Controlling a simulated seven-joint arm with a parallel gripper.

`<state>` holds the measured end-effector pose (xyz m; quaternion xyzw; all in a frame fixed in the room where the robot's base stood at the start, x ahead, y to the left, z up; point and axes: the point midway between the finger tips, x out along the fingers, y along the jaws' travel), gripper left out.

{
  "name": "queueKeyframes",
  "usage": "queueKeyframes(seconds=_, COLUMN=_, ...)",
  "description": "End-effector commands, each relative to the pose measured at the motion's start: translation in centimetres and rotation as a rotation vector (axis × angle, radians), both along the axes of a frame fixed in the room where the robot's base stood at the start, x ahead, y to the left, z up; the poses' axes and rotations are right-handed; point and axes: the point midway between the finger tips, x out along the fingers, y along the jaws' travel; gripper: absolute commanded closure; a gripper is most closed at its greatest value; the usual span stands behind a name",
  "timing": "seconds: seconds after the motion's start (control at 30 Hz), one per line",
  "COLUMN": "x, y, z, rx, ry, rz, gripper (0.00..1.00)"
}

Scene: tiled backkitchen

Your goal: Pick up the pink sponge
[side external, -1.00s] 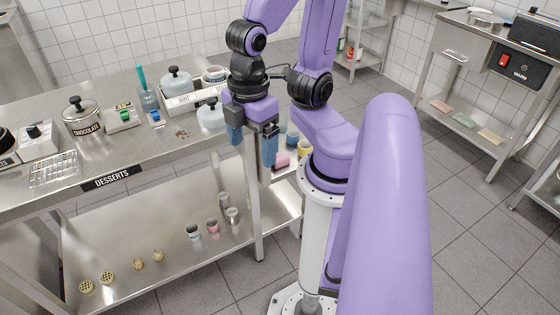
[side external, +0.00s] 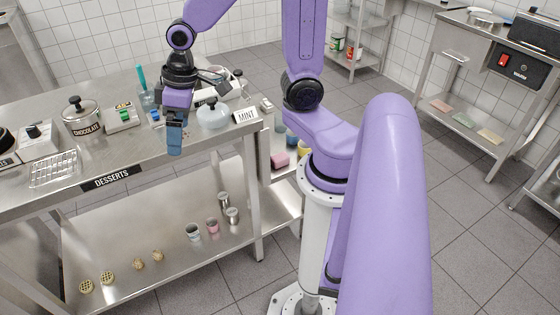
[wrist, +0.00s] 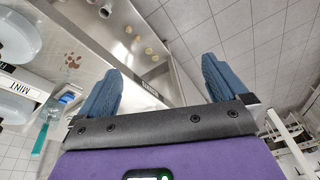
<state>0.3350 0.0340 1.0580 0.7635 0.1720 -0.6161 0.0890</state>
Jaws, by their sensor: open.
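A flat pinkish piece (side external: 440,106) lies on the lower shelf of the steel stand at the right in the side view, beside a green one and a yellow one. A small pink block (side external: 279,160) sits behind the dessert counter, near my arm's base. I cannot tell for certain which of the two is the pink sponge. Neither shows clearly in the wrist view. My gripper (side external: 174,142) points down at the front edge of the dessert counter, away from both. In the wrist view my gripper (wrist: 158,82) has its blue fingers wide apart with nothing between them.
The dessert counter (side external: 45,208) carries a chocolate jar (side external: 82,120), a wire rack (side external: 54,170) and a mint sign (side external: 246,116). Its lower shelf holds several cups and small round pieces. A toaster-like appliance (side external: 520,65) stands on the right stand. The floor between is clear.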

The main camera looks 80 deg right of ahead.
Motion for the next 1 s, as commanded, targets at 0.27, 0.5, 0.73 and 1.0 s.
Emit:
queueKeyframes(seconds=0.27, x=7.1, y=-6.2, z=-0.9, rx=0.042, ry=-0.077, rz=-0.341, gripper=0.0)
queueKeyframes(seconds=0.5, x=11.2, y=-13.8, z=-1.6, rx=0.055, ry=-0.157, rz=-0.632, gripper=0.0)
queueKeyframes(seconds=0.73, x=12.5, y=-22.5, z=-2.5, rx=0.043, ry=-0.238, rz=-0.915, gripper=0.0)
queueKeyframes(seconds=1.0, x=10.8, y=-32.5, z=-3.5, rx=0.0, ry=-0.33, rz=-1.216, gripper=0.0)
